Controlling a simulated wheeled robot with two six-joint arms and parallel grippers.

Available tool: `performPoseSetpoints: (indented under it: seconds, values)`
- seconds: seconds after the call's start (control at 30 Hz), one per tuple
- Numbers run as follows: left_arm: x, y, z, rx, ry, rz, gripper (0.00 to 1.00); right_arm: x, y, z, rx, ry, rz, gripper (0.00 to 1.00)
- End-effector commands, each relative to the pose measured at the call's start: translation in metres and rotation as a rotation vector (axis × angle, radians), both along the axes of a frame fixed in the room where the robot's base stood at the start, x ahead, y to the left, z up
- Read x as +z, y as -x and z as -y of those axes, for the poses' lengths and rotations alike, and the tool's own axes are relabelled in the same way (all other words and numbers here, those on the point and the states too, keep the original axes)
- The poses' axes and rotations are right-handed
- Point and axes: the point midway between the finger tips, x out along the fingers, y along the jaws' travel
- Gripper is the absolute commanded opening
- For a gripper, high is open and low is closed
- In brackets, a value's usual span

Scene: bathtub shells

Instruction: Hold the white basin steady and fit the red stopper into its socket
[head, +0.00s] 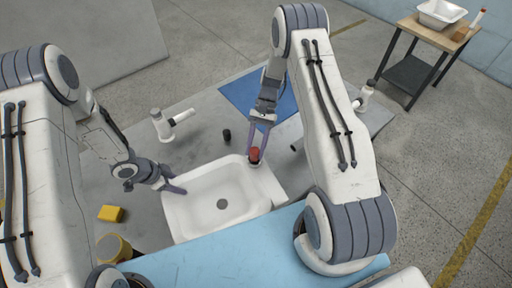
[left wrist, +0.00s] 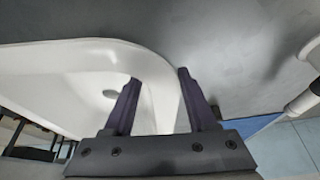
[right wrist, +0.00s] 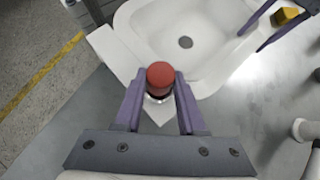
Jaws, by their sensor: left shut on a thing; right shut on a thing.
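The white basin (head: 190,215) lies on the grey table, with a dark drain in its floor. My left gripper (head: 178,186) is shut on the basin's left rim; in the left wrist view its fingers straddle the rim (left wrist: 158,85). The red stopper (head: 255,153) is between the fingers of my right gripper (head: 258,147), at the basin's right back corner. In the right wrist view the stopper (right wrist: 160,74) looks upright over a white ledge (right wrist: 118,52) at the basin's edge. The stopper and fingers cover the socket area, so I cannot tell whether the stopper is seated.
A white tap-like fitting (head: 162,126) and a small black cylinder (head: 227,136) stand behind the basin. A yellow block (head: 111,213) and a yellow round container (head: 112,248) are at the left. A blue mat (head: 240,92) lies at the back. A side table (head: 408,75) stands far right.

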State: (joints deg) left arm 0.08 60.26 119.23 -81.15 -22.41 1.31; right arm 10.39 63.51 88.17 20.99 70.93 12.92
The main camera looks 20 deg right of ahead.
Motion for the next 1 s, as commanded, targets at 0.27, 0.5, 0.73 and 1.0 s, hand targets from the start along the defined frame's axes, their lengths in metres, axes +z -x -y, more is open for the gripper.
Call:
performPoseSetpoints:
  seconds: [0.27,0.5,0.73,1.0]
  values:
    - [0.0,0.0,0.0,0.0,0.0,0.001,0.13,-0.007,0.0,0.0,0.0,-0.001,-0.001,0.0]
    - [0.0,0.0,0.0,0.0,0.0,0.001,0.13,-0.013,-0.001,0.0,0.0,0.0,0.0,0.0]
    - [0.0,0.0,0.0,0.0,0.0,0.001,0.13,-0.018,-0.001,0.0,0.0,0.0,0.0,0.0]
    - [0.0,0.0,0.0,0.0,0.0,0.001,0.13,-0.025,-0.001,0.0,0.0,0.0,0.0,0.0]
